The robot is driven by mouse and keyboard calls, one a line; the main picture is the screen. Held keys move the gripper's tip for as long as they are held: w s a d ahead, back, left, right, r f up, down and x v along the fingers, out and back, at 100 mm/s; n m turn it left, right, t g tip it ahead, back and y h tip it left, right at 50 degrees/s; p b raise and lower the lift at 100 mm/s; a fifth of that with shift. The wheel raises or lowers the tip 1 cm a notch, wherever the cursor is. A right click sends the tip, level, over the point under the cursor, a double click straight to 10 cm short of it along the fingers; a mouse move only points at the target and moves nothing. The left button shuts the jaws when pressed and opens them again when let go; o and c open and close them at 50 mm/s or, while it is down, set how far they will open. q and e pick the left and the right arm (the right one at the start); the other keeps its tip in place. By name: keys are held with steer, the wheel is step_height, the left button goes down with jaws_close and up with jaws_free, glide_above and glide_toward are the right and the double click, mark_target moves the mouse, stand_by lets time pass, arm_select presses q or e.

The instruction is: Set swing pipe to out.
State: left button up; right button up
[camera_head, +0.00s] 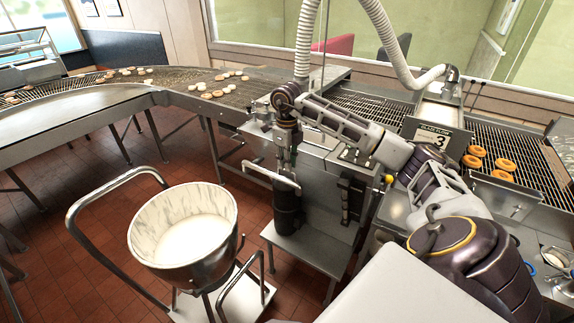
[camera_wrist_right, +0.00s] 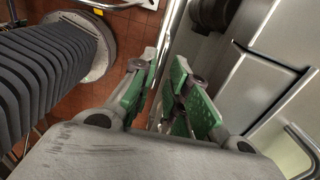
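A thin metal pipe with a level arm (camera_head: 272,175), which looks like the swing pipe, stands at the front of the steel machine, above a dark upright cylinder (camera_head: 287,205). The level arm points left, towards the bowl (camera_head: 185,228) of pale glaze. My right gripper (camera_head: 291,158) hangs fingers down close above the pipe. In the right wrist view its green-padded fingers (camera_wrist_right: 166,88) are partly apart. A bright metal bar (camera_wrist_right: 171,42) shows in the gap between them; I cannot tell whether they touch it. My left gripper is not in view.
The bowl stands on a cart with a tall bent handle (camera_head: 75,205), left of the machine. A conveyor (camera_head: 180,85) with doughnuts runs behind. A white hose (camera_head: 385,35) arches above. Tiled floor (camera_head: 95,165) is open at the left.

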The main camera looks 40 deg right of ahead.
steer(key=shift+f, duration=0.85)
jaws_close()
